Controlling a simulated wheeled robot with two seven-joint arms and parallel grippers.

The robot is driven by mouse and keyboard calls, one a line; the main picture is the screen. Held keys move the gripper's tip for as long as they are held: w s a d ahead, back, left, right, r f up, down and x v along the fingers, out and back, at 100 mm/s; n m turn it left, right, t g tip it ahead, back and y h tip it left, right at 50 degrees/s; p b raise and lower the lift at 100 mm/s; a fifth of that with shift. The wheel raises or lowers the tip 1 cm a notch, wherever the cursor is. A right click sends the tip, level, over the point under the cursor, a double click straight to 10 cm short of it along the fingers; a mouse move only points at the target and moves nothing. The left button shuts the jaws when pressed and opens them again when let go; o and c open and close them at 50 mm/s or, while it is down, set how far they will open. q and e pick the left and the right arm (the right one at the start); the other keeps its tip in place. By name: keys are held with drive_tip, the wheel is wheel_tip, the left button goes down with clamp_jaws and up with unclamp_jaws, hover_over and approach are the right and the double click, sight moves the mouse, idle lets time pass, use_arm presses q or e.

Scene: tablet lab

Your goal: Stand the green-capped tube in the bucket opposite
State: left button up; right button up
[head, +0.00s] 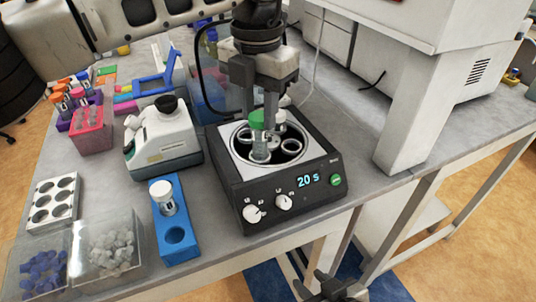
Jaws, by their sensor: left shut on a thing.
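The green-capped tube (258,148) is upright over the open centrifuge (310,208), with its green cap (257,120) at the top. My left gripper (257,113) comes down from above and is shut on the tube at its cap. The tube's lower end is at a front bucket of the rotor; I cannot tell how deep it sits. Another bucket (293,147) to the right looks empty. A whitish cap (280,116) shows at the back of the rotor, partly hidden by the gripper.
A blue rack (181,254) with a white-capped tube (162,196) stands left of the centrifuge. A white device (162,140), a white rack (42,215) and clear bins (140,265) of caps are further left. A large white machine (410,100) stands at right.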

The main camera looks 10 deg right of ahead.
sight(259, 133)
use_arm(q)
drive_tip(key=shift+f, duration=0.2)
drive_tip(key=shift+f+b, duration=0.7)
drive_tip(key=shift+f, duration=0.15)
drive_tip(key=shift+f, duration=0.35)
drive_tip(key=shift+f+b, duration=1)
drive_tip(key=shift+f, duration=0.1)
drive_tip(key=o, duration=0.9)
